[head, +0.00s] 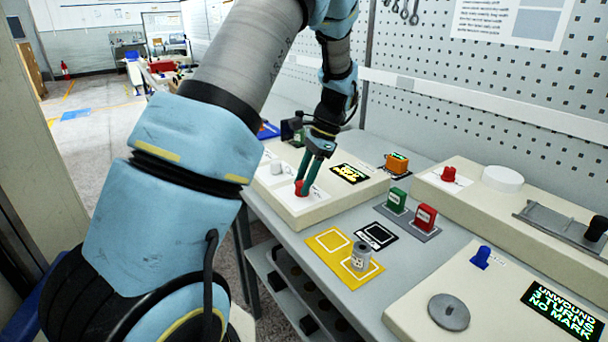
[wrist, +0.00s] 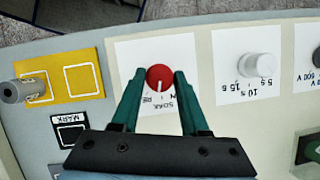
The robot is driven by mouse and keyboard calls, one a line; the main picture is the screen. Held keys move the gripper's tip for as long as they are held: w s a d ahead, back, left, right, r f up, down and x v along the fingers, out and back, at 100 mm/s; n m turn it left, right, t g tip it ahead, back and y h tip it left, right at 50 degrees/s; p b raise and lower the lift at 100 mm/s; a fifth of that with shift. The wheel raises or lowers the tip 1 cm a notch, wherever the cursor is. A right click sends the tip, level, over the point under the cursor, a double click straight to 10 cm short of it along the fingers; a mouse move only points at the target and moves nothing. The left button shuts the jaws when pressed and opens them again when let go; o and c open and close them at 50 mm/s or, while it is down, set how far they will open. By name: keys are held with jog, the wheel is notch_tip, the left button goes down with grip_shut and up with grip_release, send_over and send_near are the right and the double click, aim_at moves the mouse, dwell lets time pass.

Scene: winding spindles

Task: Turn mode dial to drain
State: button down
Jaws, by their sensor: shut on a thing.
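The red mode dial (head: 300,188) sits on a white label plate on the near-left cream box (head: 318,210). In the wrist view the dial (wrist: 159,75) is a round red knob with a white pointer line toward the picture's bottom. My gripper (wrist: 160,78) has its green fingers on either side of the dial, shut on it. In the head view my gripper (head: 305,185) reaches down to the dial from above. Upside-down print reading SOAK (wrist: 161,103) shows below the dial; other label letters are partly hidden by the fingers, and I cannot read a drain label.
A white knob (wrist: 258,66) is beside the dial plate. A black display (head: 350,173) with yellow text is on the same box. A yellow mat (head: 330,240) bears a grey spindle (head: 361,256). Green (head: 396,201) and red (head: 424,217) blocks stand behind it.

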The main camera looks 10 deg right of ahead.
jog(key=n+g+p, duration=0.1)
jog(key=n, duration=0.1)
jog(key=n+g+h, duration=0.1)
jog(key=n, duration=0.2)
jog(key=shift+w+n+p, duration=0.2)
jog(key=shift+n+p, duration=0.1)
jog(key=shift+p, duration=0.05)
jog(key=n+h, duration=0.1)
jog(key=n, duration=0.1)
jog(key=n+g, duration=0.1)
jog(key=n, duration=0.2)
jog(key=shift+a+n+h+p, duration=0.15)
jog(key=shift+n+h+p, duration=0.15)
jog(key=shift+h, duration=0.1)
jog(key=shift+c, duration=2.1)
grip_release()
jog(key=shift+w, duration=0.1)
jog(key=b+v, duration=0.3)
jog(key=v, duration=0.7)
jog(key=shift+w+r, duration=0.2)
jog(key=shift+r, duration=0.15)
jog(key=shift+a, duration=0.1)
